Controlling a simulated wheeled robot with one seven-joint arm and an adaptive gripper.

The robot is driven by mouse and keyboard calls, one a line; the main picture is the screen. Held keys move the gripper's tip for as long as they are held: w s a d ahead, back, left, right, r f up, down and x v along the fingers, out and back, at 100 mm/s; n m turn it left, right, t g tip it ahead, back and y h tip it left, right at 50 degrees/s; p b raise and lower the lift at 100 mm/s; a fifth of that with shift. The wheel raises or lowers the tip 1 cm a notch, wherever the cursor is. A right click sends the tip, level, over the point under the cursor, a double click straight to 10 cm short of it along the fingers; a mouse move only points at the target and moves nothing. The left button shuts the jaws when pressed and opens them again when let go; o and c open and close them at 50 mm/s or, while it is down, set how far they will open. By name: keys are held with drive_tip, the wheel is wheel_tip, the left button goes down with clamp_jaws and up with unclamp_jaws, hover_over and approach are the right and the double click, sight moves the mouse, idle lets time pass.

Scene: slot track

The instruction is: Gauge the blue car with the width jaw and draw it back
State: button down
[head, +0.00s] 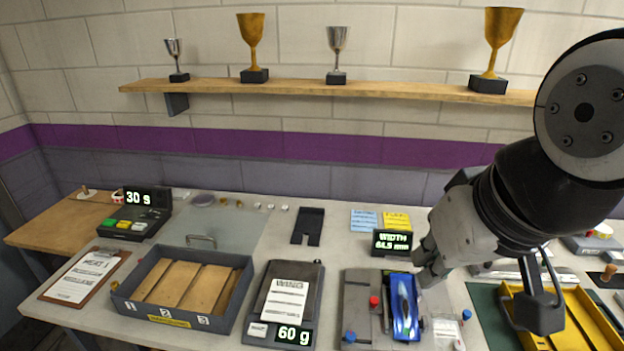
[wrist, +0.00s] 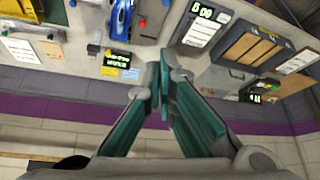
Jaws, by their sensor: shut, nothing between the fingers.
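The blue car (head: 403,305) lies lengthwise on the right part of the grey width gauge (head: 356,284). It also shows at the top of the wrist view (wrist: 121,20). A red knob (head: 374,301) and the narrow jaw (head: 385,312) are at the car's left; I cannot tell if the jaw touches it. The display (head: 392,241) reads WIDTH and about 64.5 mm. My gripper (head: 428,276) is just right of the car's far end in the head view, apart from the knob. Its teal fingers (wrist: 164,85) are shut and empty.
A scale reading 60 g (head: 284,305) and a grey crate with wooden blocks (head: 184,318) stand left of the gauge. A yellow tray (head: 566,322) is at the right. Trophies stand on a wall shelf (head: 300,88). Blue knobs (head: 349,337) sit near the front.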

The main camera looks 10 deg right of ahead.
idle(0.4)
drive_tip(key=c, duration=1.8)
unclamp_jaws()
drive_tip(key=shift+w, duration=0.2)
drive_tip(key=shift+o, duration=0.2)
drive_tip(key=m+g+y+b, duration=0.4)
drive_tip(key=m+g+b, duration=0.3)
drive_tip(key=m, duration=0.7)
hover_over(375, 299)
drive_tip(key=w+d, duration=0.2)
drive_tip(key=d, duration=0.3)
wheel_tip(375, 299, down, 24)
drive_tip(key=x, duration=0.6)
drive_tip(key=p+x, duration=0.1)
drive_tip(key=x, duration=0.6)
drive_tip(key=shift+s+a, duration=0.1)
drive_tip(key=shift+s, duration=0.1)
drive_tip(key=shift+c, duration=0.4)
clamp_jaws()
